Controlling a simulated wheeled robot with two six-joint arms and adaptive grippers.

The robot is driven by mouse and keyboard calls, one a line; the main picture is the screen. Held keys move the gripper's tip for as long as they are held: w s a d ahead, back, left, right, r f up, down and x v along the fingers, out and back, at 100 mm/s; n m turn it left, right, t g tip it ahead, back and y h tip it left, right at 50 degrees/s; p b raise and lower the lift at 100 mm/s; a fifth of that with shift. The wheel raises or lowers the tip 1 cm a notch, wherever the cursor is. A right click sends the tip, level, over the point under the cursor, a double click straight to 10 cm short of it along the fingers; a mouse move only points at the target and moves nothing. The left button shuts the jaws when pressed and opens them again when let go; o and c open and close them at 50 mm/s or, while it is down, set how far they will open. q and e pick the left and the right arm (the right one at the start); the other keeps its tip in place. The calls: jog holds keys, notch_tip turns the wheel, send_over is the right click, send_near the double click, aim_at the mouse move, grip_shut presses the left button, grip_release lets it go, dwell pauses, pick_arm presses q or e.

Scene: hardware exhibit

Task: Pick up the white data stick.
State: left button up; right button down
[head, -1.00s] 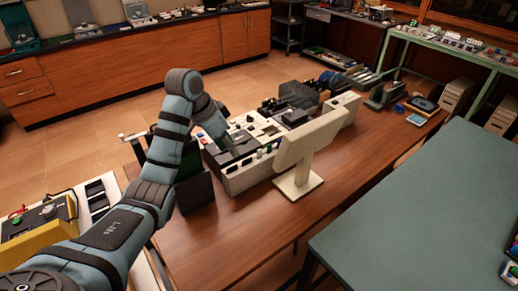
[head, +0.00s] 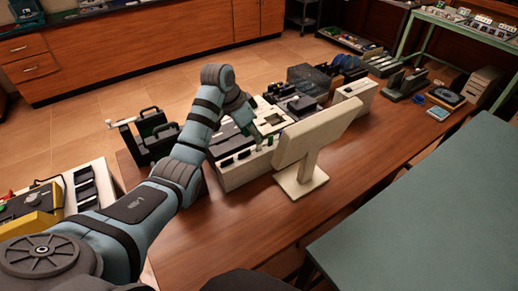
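I cannot make out the white data stick; the small parts on the bench are too small to tell apart. My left arm reaches in from the left over the wooden bench (head: 345,200). Its gripper (head: 247,122) points down at a pale unit with dark slots and small green parts (head: 238,168). The wrist partly hides the fingers, so I cannot tell whether they are open or hold anything. My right gripper is not in view.
A cream display on a stand (head: 303,160) stands close to the right of my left gripper. Black cases with handles (head: 152,138) stand behind my forearm. A grey-green table (head: 425,215) fills the right. Bare wood lies in front of the display.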

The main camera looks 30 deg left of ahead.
aim_at(259, 148)
pick_arm(q)
jog(key=x, duration=0.5)
jog(key=shift+w+a+f+b, duration=0.15)
jog(key=shift+b, duration=0.2)
grip_shut()
